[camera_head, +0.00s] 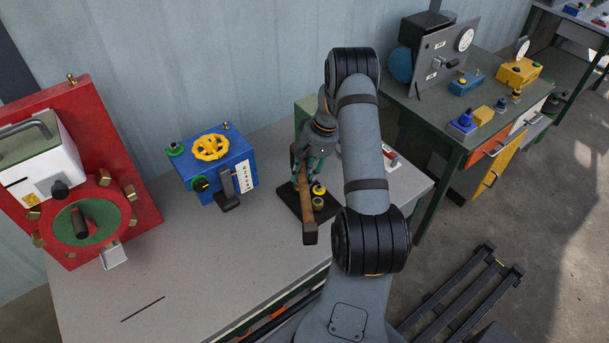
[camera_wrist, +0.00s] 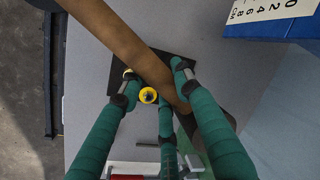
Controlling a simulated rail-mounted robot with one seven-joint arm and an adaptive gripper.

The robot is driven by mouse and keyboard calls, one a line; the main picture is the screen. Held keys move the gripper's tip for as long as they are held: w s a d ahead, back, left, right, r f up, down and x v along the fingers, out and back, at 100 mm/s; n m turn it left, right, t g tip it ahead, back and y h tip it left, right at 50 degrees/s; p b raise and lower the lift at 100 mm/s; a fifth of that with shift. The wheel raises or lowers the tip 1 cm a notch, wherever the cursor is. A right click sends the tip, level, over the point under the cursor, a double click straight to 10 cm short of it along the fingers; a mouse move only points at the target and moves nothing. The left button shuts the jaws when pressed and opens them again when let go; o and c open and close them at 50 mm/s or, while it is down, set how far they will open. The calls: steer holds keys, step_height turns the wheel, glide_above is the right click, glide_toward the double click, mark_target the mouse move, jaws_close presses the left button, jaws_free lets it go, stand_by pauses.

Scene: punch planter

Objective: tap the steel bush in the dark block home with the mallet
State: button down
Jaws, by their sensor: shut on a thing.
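My gripper (camera_head: 308,166) is shut on the brown wooden mallet (camera_head: 306,205), above the bench. In the head view the mallet's squared near end points toward the front edge. In the wrist view the brown shaft of the mallet (camera_wrist: 135,47) runs diagonally from the top left between my green fingers (camera_wrist: 160,88). A dark flat block (camera_head: 290,198) lies beneath it. Two small round yellow-and-dark pieces show by the mallet, one a yellow-ringed piece (camera_wrist: 148,95). I cannot make out the steel bush for sure; the mallet and fingers cover part of the block.
A blue box (camera_head: 228,165) with a yellow handwheel stands left of the block. A red panel (camera_head: 145,190) with a white unit is farther left. A red-and-white item (camera_head: 391,159) lies behind my arm. The front left of the grey bench (camera_head: 200,270) is mostly clear.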

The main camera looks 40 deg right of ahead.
stand_by(0.4)
step_height(320, 180, down, 6)
steer(key=b, duration=0.6)
steer(key=shift+r, duration=0.15)
step_height(320, 180, up, 6)
steer(key=p, duration=0.4)
steer(key=shift+r, duration=0.1)
step_height(320, 180, down, 7)
steer(key=b, duration=0.7)
step_height(320, 180, up, 7)
steer(key=p, duration=0.4)
steer(key=shift+f, duration=0.2)
steer(key=shift+f, duration=0.1)
